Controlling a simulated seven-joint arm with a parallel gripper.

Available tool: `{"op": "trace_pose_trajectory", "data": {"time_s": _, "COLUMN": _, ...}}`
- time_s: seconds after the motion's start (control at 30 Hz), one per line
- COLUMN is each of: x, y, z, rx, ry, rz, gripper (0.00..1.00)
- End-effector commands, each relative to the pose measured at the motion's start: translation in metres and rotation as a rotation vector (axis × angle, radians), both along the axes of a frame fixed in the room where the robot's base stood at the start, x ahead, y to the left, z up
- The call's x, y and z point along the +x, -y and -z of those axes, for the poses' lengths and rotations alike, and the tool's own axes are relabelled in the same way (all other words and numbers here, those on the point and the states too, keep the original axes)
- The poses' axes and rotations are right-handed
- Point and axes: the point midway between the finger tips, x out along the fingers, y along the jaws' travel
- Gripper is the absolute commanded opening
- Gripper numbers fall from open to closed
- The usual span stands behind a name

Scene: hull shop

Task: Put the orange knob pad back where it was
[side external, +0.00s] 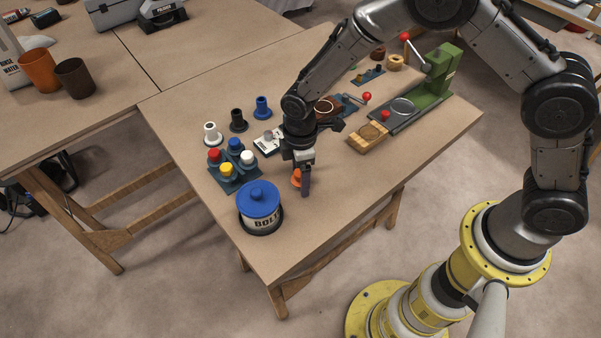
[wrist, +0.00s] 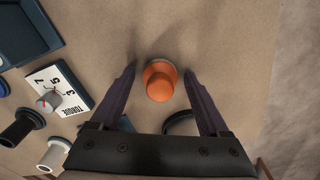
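The orange knob pad (wrist: 160,80) stands on the bare tabletop, seen from above in the wrist view as a round orange knob on a pale base. In the side external view the orange knob pad (side external: 296,178) is partly hidden behind a finger. My gripper (wrist: 159,82) is open, with its two dark fingers on either side of the knob and a gap on each side. In the side external view my gripper (side external: 302,186) points down close to the table. I cannot tell its exact height above the surface.
A blue-lidded bolt tin (side external: 260,205) stands near the front corner. A rack of coloured knobs (side external: 235,180), a torque dial card (side external: 268,143) and several loose pegs (side external: 238,120) are to the left. A green press (side external: 440,78) stands behind. The tabletop right of the gripper is clear.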

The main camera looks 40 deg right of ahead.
Motion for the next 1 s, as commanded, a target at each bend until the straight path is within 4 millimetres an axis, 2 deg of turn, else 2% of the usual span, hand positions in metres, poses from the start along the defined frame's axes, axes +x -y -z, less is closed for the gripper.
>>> {"op": "trace_pose_trajectory", "data": {"time_s": 0.3, "x": 0.0, "y": 0.0, "z": -0.001, "rx": 0.0, "ry": 0.0, "rz": 0.0, "gripper": 0.84}}
{"op": "trace_pose_trajectory", "data": {"time_s": 0.43, "x": 0.0, "y": 0.0, "z": -0.011, "rx": 0.001, "ry": 0.001, "rz": 0.0, "gripper": 0.84}}
{"op": "trace_pose_trajectory", "data": {"time_s": 0.57, "x": 0.001, "y": 0.0, "z": -0.033, "rx": 0.002, "ry": 0.005, "rz": 0.0, "gripper": 0.84}}
{"op": "trace_pose_trajectory", "data": {"time_s": 0.8, "x": 0.001, "y": 0.0, "z": -0.083, "rx": 0.002, "ry": 0.005, "rz": 0.0, "gripper": 0.84}}
{"op": "trace_pose_trajectory", "data": {"time_s": 1.0, "x": 0.0, "y": 0.0, "z": -0.112, "rx": 0.001, "ry": 0.001, "rz": 0.0, "gripper": 0.84}}
